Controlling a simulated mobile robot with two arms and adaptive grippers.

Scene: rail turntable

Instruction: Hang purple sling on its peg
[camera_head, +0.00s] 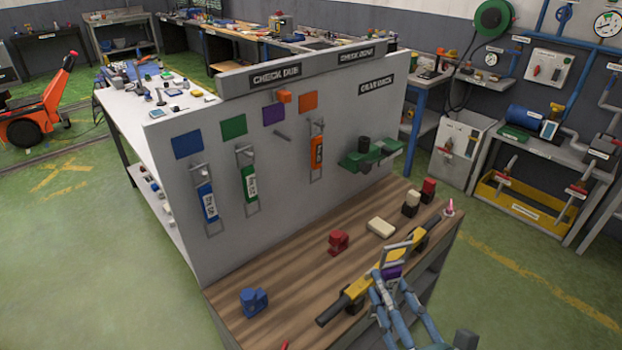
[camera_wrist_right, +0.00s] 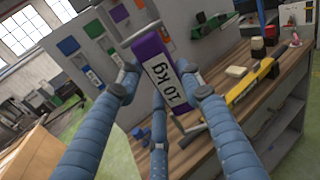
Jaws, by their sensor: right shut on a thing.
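The purple sling (camera_wrist_right: 160,65), labelled 10 kg, is held between the blue fingers of my right gripper (camera_wrist_right: 158,78). In the head view a small part of the purple sling (camera_head: 392,271) shows, with a grey loop above it, over the bench's front right. My right gripper (camera_head: 388,285) is shut on it there. The bare peg (camera_head: 283,135) sticks out of the grey board below the purple square (camera_head: 273,114), well away from the sling. My left gripper is not in view.
A blue sling (camera_head: 208,202), a green sling (camera_head: 249,184) and an orange sling (camera_head: 317,152) hang on the board (camera_head: 285,200). The wooden bench (camera_head: 285,300) holds a blue shackle (camera_head: 254,302), a red shackle (camera_head: 338,242) and a yellow-black tool (camera_head: 355,291).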

